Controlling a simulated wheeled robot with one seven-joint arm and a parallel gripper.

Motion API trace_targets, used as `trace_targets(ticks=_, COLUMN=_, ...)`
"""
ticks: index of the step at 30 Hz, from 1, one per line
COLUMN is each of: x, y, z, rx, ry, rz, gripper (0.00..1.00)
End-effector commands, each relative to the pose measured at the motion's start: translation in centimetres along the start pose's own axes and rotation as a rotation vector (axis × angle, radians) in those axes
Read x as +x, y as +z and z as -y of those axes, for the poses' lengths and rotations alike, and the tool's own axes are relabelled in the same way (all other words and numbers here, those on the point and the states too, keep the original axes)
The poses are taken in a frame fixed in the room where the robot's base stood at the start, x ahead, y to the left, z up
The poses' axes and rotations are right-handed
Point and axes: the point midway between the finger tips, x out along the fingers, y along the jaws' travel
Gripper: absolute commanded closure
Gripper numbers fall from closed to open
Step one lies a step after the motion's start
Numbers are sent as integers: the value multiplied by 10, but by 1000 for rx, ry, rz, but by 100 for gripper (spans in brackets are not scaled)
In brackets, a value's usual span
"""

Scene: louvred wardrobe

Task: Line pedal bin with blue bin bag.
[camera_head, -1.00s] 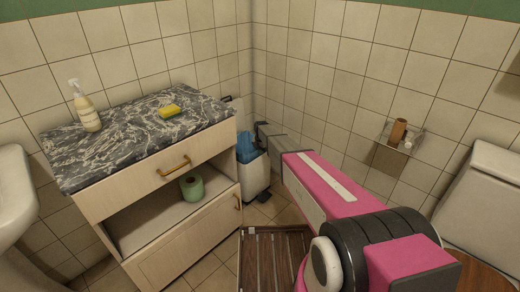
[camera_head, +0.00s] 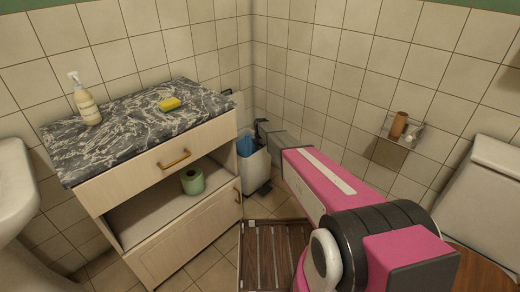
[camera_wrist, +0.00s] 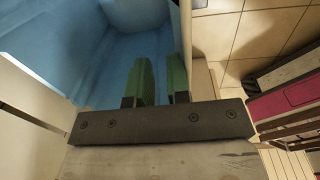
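The white pedal bin (camera_head: 257,172) stands on the floor between the cabinet and the tiled corner. The blue bin bag (camera_head: 246,147) shows at its mouth, partly hidden by the cabinet and my gripper. In the wrist view the blue bag (camera_wrist: 120,55) lies inside the bin and covers the visible inner side. My gripper (camera_wrist: 160,75) is at the bin's mouth, with its green fingers apart and blue showing between them. The bin's pale rim (camera_wrist: 207,45) is just right of the right finger. In the head view the fingertips are hidden.
The cabinet (camera_head: 200,230) with a marbled top is close left of the bin. It carries a soap bottle (camera_head: 85,100), a yellow sponge (camera_head: 169,104) and a green roll (camera_head: 192,181). A slatted wooden mat (camera_head: 272,255) lies in front. The toilet (camera_head: 485,190) is at the right.

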Motion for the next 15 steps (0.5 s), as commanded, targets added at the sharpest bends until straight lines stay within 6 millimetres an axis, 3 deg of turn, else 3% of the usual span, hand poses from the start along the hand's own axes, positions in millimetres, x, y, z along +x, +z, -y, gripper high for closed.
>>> trace_targets(ticks=1, x=0, y=-1, z=8, rx=-1, ry=-14, rz=-2, gripper=67)
trace_targets(ticks=15, x=0, y=-1, z=11, rx=-1, ry=-18, rz=-1, gripper=72)
